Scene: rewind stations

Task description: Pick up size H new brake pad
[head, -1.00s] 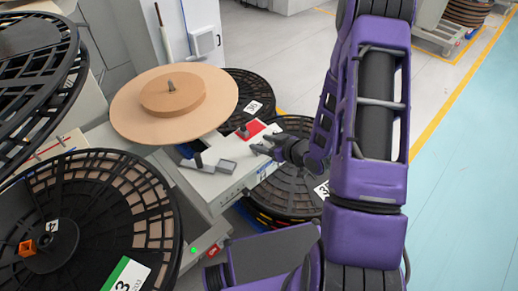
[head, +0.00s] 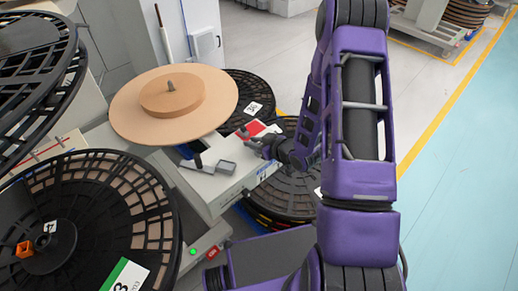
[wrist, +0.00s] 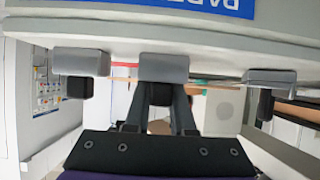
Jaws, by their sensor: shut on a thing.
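My gripper (head: 250,139) reaches over the white machine top at the red patch (head: 253,127). In the wrist view its dark fingers (wrist: 160,93) are close together, shut on a grey block (wrist: 163,67), which seems to be the brake pad. The block lies along the edge of a pale panel. Two similar grey blocks sit along the same edge, one to the left (wrist: 80,62) and one to the right (wrist: 270,77), both apart from my fingers. No size letter is readable on the held block. In the head view the block is too small to make out.
A round tan reel (head: 125,105) stands just left of the machine. Black spools (head: 285,190) stack below and right. A large black reel (head: 95,200) fills the lower left. Open floor lies right.

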